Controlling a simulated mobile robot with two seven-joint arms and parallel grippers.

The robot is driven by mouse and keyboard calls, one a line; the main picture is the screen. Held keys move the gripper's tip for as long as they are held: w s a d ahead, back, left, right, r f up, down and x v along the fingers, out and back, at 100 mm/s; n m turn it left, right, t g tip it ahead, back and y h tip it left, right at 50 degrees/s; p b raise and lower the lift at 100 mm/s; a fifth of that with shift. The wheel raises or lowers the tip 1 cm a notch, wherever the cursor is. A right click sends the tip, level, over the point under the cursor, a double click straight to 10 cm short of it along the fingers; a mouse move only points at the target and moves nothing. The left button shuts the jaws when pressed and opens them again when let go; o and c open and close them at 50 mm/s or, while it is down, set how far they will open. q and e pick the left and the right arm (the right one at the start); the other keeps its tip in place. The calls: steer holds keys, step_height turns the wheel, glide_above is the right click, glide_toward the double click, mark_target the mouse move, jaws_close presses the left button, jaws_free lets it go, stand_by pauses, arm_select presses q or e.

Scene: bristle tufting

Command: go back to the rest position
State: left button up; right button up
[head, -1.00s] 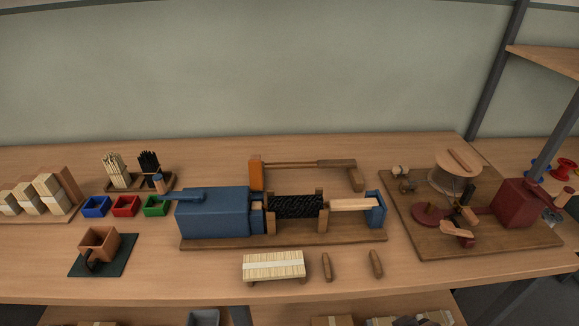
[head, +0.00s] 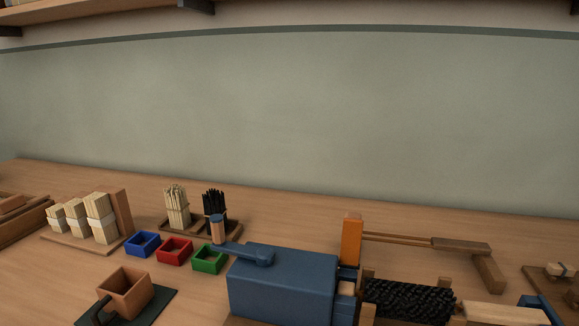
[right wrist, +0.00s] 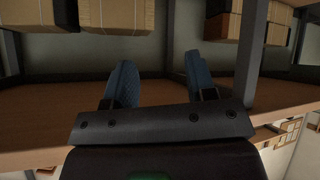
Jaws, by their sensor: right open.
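My right gripper (right wrist: 158,88) shows in the right wrist view with its two blue fingers well apart and nothing between them. A wooden shelf (right wrist: 160,108) with boxes lies beyond the fingers in that view. Neither gripper shows in the head view. There the blue machine (head: 283,283) stands on the bench with its crank arm on top and a black twisted brush (head: 408,300) to its right. My left gripper is in neither view.
Blue (head: 142,243), red (head: 174,250) and green (head: 209,259) trays stand left of the machine. Bristle bundles (head: 101,218) stand on a rack farther left. A wooden box (head: 125,290) sits on a dark mat. The bench behind the machine is mostly clear.

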arm_select(q)
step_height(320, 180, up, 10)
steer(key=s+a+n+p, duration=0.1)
steer(key=p, duration=1.2)
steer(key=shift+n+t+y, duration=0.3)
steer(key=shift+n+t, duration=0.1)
arm_select(e)
step_height(320, 180, up, 11)
steer(key=m+t, duration=0.1)
steer(key=shift+s+d+f+m+h, duration=0.2)
steer(key=shift+s+d+m+h, duration=0.1)
steer(key=shift+d+m, duration=0.15)
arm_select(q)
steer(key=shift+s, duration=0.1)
